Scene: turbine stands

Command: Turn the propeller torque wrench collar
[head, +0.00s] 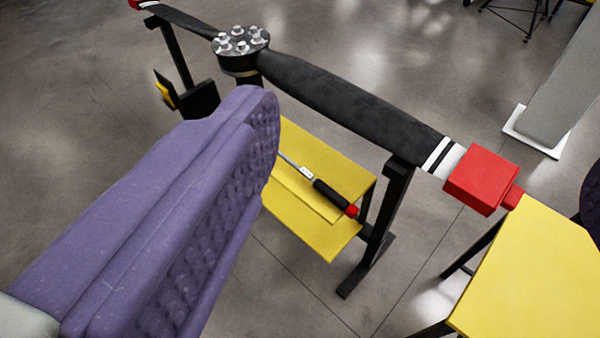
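The black propeller (340,98) lies across the top of a black stand, with white stripes near its right tip. Its round hub (240,42) carries several silver bolts. A torque wrench (330,195) with a black handle and a red end lies on the yellow shelf below the propeller; its left part is hidden behind my gripper. I cannot make out its collar clearly. One purple ribbed finger of my gripper (265,130) fills the left foreground, in front of the shelf's left end.
The yellow shelf (325,240) sits low between the black stand legs (385,215). A red block (482,180) caps the propeller's right tip. A yellow table (530,280) stands at lower right. A grey post (565,90) on a white base rises at upper right.

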